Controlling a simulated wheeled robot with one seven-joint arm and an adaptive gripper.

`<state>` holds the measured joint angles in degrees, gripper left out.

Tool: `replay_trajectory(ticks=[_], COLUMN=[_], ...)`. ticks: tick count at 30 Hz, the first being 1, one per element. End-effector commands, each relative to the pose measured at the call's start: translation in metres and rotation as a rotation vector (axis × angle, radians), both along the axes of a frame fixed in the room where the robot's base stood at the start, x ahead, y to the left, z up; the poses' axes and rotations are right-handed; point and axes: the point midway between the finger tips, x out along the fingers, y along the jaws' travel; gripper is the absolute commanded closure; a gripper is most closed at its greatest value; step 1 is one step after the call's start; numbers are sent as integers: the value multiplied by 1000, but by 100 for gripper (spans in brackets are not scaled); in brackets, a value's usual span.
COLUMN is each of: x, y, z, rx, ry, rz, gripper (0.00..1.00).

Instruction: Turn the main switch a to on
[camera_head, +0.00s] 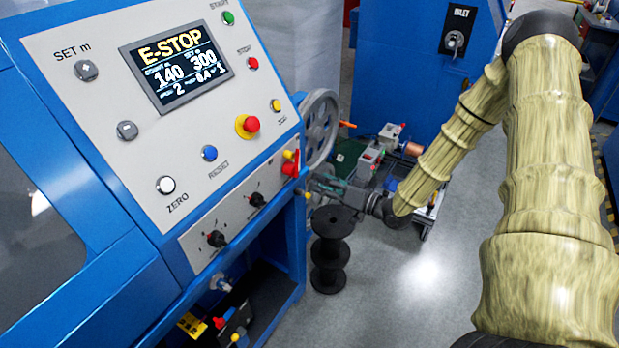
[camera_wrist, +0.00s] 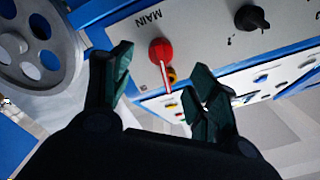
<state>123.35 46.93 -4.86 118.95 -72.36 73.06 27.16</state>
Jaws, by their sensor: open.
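The main switch is a red rotary knob (camera_wrist: 161,52) next to the printed word MAIN in the wrist view. A narrow red-and-white pointer or handle runs from it toward the lower part of that picture. In the head view the red switch (camera_head: 290,168) sits at the lower right edge of the grey panel. My gripper (camera_wrist: 160,78) is open, with one dark green finger on each side of the switch in the picture. The gap between the fingers looks empty, and I cannot tell the exact distance to the knob. In the head view my gripper (camera_head: 318,183) is just right of the switch.
The panel display (camera_head: 177,66) reads E-STOP. Black knobs (camera_head: 216,239) and several buttons sit left of the switch. A grey spoked pulley (camera_head: 320,126) stands close behind my gripper. Open grey floor lies at right.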

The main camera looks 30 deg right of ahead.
Motion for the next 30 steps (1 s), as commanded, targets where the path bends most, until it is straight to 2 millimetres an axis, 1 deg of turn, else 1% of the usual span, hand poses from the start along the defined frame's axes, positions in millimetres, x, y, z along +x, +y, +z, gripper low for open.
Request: replay_trajectory(ticks=[3, 6, 17, 18, 20, 21, 23, 24, 26, 27, 29, 30], x=[-11, -17, -20, -20, -20, -20, -20, -21, -23, -24, -29, -34], y=[-7, -10, -12, -12, -11, -9, -5, 0, 9, 16, 27, 36], z=[0, 0, 0, 0, -1, -4, -10, -16, -28, -38, -56, -68], rx=[0, 0, 0, 0, -3, -8, -20, -32, -55, -76, -112, -137], ry=[1, 0, 0, 0, 5, 13, 35, 57, 102, 136, 198, 242], rz=[-1, 0, 0, 0, 0, -1, -6, -9, -16, -21, -30, -33], gripper=[41, 41, 41, 48, 59, 66, 77, 84, 95, 100, 100, 100])
